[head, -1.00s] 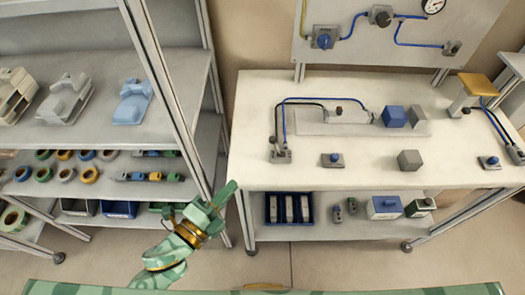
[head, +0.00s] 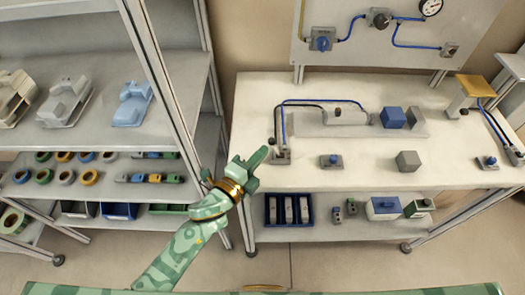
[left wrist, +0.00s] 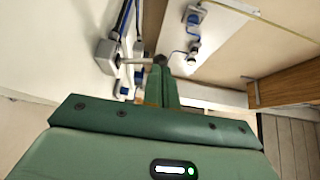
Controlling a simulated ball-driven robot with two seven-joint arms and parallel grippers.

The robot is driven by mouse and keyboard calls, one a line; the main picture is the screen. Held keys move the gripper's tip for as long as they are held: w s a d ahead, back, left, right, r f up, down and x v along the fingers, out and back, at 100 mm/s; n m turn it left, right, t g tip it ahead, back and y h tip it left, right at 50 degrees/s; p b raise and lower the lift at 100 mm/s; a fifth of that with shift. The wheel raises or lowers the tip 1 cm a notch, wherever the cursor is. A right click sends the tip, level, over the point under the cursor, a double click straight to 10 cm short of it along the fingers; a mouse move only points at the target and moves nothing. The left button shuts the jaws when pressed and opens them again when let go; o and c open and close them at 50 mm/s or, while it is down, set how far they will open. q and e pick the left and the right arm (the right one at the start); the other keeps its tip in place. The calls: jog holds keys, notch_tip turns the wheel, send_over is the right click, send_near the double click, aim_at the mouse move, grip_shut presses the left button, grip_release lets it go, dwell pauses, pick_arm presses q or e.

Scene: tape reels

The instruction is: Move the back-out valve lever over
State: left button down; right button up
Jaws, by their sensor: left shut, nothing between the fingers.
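My left gripper (head: 262,156) is shut and empty at the left front part of the table, close beside a small grey valve block (head: 282,157) where a black and a blue hose end. In the left wrist view a grey block (left wrist: 103,50) has a pale lever rod (left wrist: 136,61) with a dark knob (left wrist: 160,59). The shut fingers (left wrist: 162,82) point at this knob and look very close to it; I cannot tell whether they touch. The lever is hard to make out in the head view. My right gripper is not in view.
On the white table (head: 350,178) stand a blue cube (head: 392,117), a grey cube (head: 408,161) and two small blue-knobbed valves (head: 331,161) (head: 487,163). A panel with a gauge (head: 430,7) rises behind.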

pick_arm(q)
jog(key=shift+w+d, duration=0.4)
jog(key=shift+w, duration=0.1)
